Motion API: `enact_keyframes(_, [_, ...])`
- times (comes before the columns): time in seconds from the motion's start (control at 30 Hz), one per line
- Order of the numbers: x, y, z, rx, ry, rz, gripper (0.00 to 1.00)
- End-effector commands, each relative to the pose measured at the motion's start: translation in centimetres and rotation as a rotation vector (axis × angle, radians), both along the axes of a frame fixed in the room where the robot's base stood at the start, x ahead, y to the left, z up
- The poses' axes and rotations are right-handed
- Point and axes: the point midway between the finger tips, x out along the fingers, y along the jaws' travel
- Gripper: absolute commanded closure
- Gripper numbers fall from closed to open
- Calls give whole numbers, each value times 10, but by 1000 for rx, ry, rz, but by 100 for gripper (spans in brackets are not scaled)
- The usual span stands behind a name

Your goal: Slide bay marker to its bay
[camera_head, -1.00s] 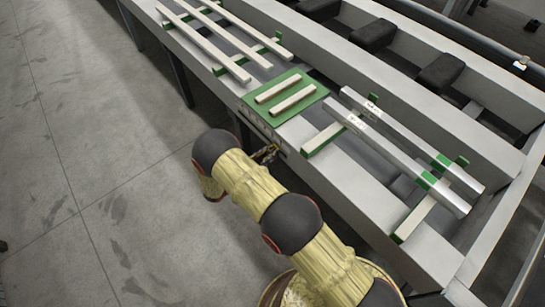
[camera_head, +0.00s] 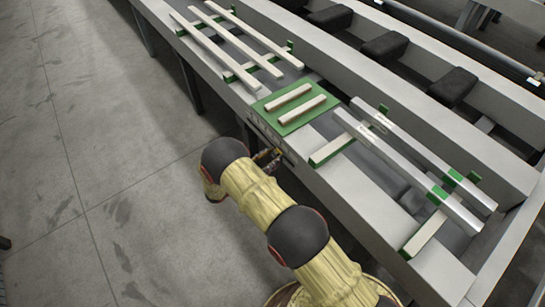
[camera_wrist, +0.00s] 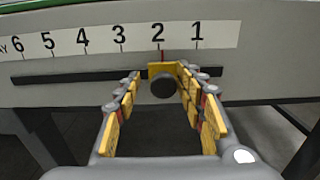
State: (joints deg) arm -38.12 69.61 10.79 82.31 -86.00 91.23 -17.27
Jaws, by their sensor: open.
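The bay marker (camera_wrist: 163,87) has a yellow plate, a round dark knob and a thin red pointer. It sits on a dark horizontal slot (camera_wrist: 70,76) in the table's front face, and its pointer stands below the 2 on the white number strip (camera_wrist: 100,38). My gripper (camera_wrist: 159,78) is open, with one yellow-padded finger on each side of the knob. I cannot tell whether either finger touches the marker. In the head view my gripper (camera_head: 268,157) is small at the table's front edge, and the marker cannot be made out there.
The numbers run from 1 at right to 6 at left. On the table (camera_head: 332,127), a green mat (camera_head: 270,104) holds two short pale bars. Long pale bars (camera_head: 215,50) lie left and silvery bars (camera_head: 405,158) lie right on supports. Open floor (camera_head: 130,190) lies in front.

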Motion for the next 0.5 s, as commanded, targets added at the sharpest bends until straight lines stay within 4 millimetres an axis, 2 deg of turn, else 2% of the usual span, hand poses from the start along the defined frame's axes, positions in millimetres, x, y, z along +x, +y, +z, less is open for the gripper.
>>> enact_keyframes(0.3, [-1,2,0,0,0,1,60])
enact_keyframes(0.5, [-14,23,0,1,-2,4,60])
